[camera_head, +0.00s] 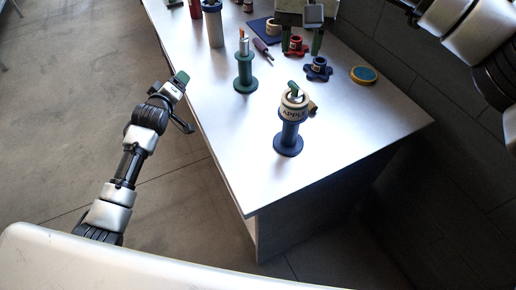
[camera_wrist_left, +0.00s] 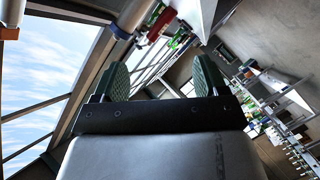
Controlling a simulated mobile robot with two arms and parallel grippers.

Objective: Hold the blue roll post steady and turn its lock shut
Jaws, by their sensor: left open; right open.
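The blue roll post (camera_head: 288,138) stands upright near the front of the white table. A cream roll marked "APPLE" (camera_head: 292,112) sits around its upper part. A green piece (camera_head: 294,86), which may be the lock, shows on top, tilted. My left gripper (camera_head: 182,98) is off the table's left edge, to the left of the post and well apart from it. It is open and empty, and its green finger pads (camera_wrist_left: 160,80) show spread in the left wrist view. The post is not clear in that view.
A green post (camera_head: 244,75) stands behind and left of the blue one. Farther back are a grey cylinder (camera_head: 214,28), a screwdriver-like tool (camera_head: 262,47), red (camera_head: 296,46) and blue knobs (camera_head: 318,69), and a yellow-rimmed disc (camera_head: 364,75). The table's front right is clear.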

